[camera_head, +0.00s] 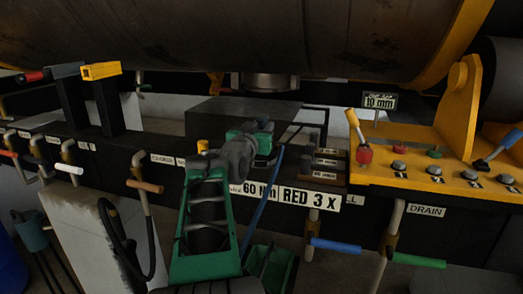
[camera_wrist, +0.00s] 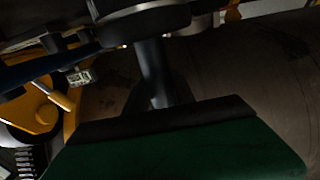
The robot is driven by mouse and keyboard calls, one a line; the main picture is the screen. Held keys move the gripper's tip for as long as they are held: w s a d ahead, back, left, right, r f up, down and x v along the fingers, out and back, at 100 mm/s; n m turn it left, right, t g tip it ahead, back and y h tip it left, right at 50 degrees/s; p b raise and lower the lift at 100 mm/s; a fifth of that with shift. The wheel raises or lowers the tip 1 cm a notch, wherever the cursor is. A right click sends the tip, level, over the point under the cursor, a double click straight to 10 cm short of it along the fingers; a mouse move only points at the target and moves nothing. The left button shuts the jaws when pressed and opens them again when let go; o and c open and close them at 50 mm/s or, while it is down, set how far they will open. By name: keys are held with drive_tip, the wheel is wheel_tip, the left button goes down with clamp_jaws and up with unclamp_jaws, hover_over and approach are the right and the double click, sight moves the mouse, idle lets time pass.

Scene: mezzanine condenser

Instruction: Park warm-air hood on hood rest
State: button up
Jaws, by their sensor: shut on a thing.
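My gripper (camera_head: 263,132) has a green body and sits low in front of the dark bench, right of centre in the head view. Its fingers are hard to make out there. In the wrist view a black stem (camera_wrist: 155,70) runs from the dark front edge of the green body to a dark round part with a pale rim (camera_wrist: 145,20). My gripper is shut on this piece, which looks like the warm-air hood. A grey round collar (camera_head: 265,82) shows above the gripper under the big drum; I cannot tell whether it is the same piece. I cannot identify the hood rest with certainty.
A large brown drum (camera_head: 210,35) hangs low over the bench. A dark box (camera_head: 225,110) stands behind the gripper. Two posts at left carry a yellow block (camera_head: 100,71) and a grey, red-tipped piece (camera_head: 66,70). A yellow lever console (camera_head: 440,165) is at right. Valve handles line the front.

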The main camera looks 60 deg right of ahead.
clamp_jaws()
idle(0.8)
